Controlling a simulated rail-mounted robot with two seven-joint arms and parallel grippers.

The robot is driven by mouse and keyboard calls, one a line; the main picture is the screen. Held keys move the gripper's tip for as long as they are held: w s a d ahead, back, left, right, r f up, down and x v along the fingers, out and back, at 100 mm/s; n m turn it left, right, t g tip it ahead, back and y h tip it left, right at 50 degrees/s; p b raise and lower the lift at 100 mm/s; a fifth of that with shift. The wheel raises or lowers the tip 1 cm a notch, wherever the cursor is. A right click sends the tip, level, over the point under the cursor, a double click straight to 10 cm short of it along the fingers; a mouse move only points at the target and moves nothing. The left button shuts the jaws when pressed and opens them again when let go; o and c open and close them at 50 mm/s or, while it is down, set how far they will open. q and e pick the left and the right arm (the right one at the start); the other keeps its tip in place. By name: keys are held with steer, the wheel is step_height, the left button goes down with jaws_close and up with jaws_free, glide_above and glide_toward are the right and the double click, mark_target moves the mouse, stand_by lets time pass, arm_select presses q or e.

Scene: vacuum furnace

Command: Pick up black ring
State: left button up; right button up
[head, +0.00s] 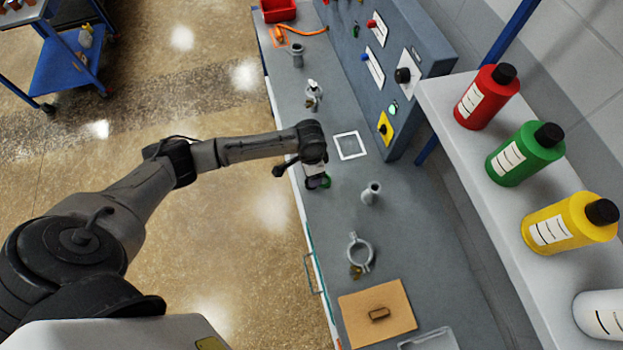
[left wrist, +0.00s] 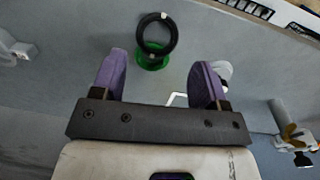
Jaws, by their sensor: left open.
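The black ring (left wrist: 157,33) shows in the left wrist view, at or on a green round piece (left wrist: 152,57) on the grey bench. The ring is ahead of my open left gripper (left wrist: 158,62), whose two purple fingers are spread with nothing between them. In the head view my left gripper (head: 317,178) hangs over the bench's near edge, beside the green piece (head: 326,182). The black ring cannot be made out there, as the gripper covers that spot. My right gripper is not in view.
A grey fitting (head: 372,194) and a clamp (head: 361,255) stand nearby on the bench. A brown board (head: 362,325) lies nearer, a white square outline (head: 350,145) beyond the gripper. The control panel (head: 385,70) and bottle shelf (head: 470,155) border the right side.

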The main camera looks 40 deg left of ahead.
arm_select(q)
steer(key=shift+s+d+f, duration=0.1)
steer(key=shift+d+f, duration=0.05)
steer(key=shift+f, duration=1.3)
steer(key=shift+s+d+f, duration=0.1)
steer(key=shift+f, duration=1.3)
steer(key=c, duration=0.7)
steer(key=shift+r, duration=0.15)
